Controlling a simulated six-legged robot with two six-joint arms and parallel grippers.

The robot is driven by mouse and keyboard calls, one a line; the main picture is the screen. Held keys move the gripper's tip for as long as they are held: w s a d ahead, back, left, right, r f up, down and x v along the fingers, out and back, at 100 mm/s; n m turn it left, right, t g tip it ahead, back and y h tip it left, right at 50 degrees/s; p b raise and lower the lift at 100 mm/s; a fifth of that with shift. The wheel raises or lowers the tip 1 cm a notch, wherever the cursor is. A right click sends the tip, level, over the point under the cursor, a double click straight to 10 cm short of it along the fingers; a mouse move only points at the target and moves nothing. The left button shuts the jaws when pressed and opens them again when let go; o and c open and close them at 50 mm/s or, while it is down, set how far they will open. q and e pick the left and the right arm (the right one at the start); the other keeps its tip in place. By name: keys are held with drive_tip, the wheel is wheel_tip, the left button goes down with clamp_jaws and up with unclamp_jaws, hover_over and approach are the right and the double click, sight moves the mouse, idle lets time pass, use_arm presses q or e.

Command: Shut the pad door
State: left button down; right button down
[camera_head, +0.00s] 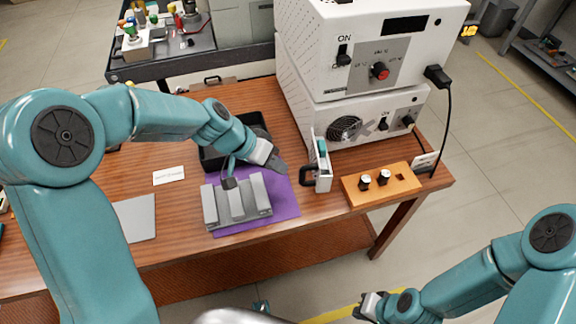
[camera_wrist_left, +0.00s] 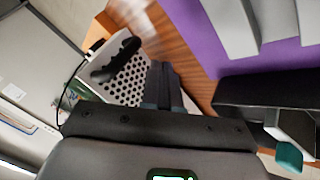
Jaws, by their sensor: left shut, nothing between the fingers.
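The pad door looks to be the upright white panel (camera_head: 323,172) in the head view, standing out from the front left of the lower white machine (camera_head: 385,118). It has a black loop handle (camera_head: 308,175) on its left side and a teal part near its top. In the left wrist view a perforated pale panel (camera_wrist_left: 131,88) with a black handle (camera_wrist_left: 113,62) shows beyond my fingers. My left gripper (camera_head: 277,166) is shut and empty, left of the handle and apart from it. It also shows in the left wrist view (camera_wrist_left: 161,85). My right gripper (camera_head: 369,304) is low, off the table; its jaws are unclear.
A purple mat (camera_head: 286,206) bears a grey grooved block (camera_head: 255,193). A black tray (camera_head: 208,157) lies behind it. An orange control box (camera_head: 400,184) stands right of the panel. Another white machine (camera_head: 330,75) is stacked above. A black cable hangs at right.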

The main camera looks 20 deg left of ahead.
use_arm(q)
drive_tip(key=d, duration=0.2)
drive_tip(key=shift+s+d+r, duration=0.1)
drive_tip(key=shift+s+d, duration=0.05)
drive_tip(key=shift+d, duration=0.25)
